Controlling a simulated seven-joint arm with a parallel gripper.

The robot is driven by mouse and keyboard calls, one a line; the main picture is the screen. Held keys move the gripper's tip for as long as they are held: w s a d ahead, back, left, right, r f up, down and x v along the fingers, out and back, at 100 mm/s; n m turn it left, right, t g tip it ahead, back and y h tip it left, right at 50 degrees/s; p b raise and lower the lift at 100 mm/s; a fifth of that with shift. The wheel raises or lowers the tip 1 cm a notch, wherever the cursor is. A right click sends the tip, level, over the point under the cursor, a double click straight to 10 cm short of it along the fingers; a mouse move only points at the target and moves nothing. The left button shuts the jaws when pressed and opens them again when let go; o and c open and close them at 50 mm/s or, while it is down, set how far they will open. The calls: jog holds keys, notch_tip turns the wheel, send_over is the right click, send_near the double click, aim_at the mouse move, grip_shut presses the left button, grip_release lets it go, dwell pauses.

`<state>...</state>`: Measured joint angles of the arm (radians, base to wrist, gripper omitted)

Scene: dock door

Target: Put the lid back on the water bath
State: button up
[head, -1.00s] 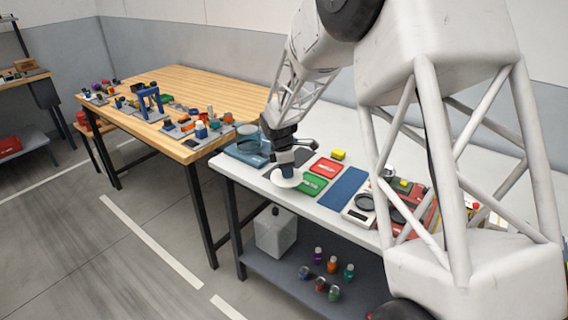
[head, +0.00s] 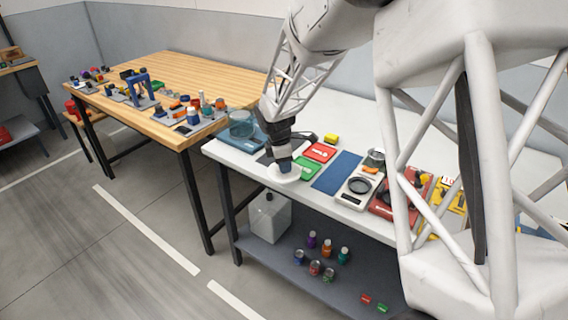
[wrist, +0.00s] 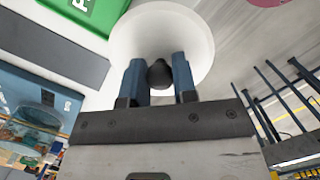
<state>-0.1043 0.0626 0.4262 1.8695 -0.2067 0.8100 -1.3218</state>
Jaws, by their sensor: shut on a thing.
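The lid (head: 284,175) is a white round disc with a black knob (wrist: 160,74). My gripper (head: 284,163) points down over the front edge area of the white bench. In the wrist view its blue fingers (wrist: 160,78) are shut on the knob. I cannot tell whether the lid clears the bench top. The water bath, a clear glass bowl (head: 242,122) on a blue base (head: 250,143), stands at the bench's left end, behind and left of the lid. Its bowl also shows at the left of the wrist view (wrist: 38,117), and looks uncovered.
A green card (head: 307,169), a red card (head: 320,151) and a blue mat (head: 338,173) lie right of the lid. A dark flat pad (wrist: 55,40) lies between lid and bath. A scale (head: 359,190) and red and yellow cases stand farther right.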

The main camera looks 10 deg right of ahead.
jog(key=shift+w, duration=0.1)
dwell(0.3)
jog(key=w+a+r, duration=0.4)
jog(key=w, duration=0.6)
jog(key=w+a+r, duration=0.4)
jog(key=w+r, duration=0.1)
jog(key=w, duration=0.6)
jog(key=w+a+r, duration=0.4)
jog(key=w+r, duration=0.1)
jog(key=w, duration=0.5)
jog(key=shift+w+a, duration=0.2)
jog(key=shift+w, duration=0.15)
jog(key=shift+f, duration=0.15)
jog(key=shift+f, duration=3.1)
jog(key=shift+f, duration=0.15)
dwell(0.3)
jog(key=o, duration=1)
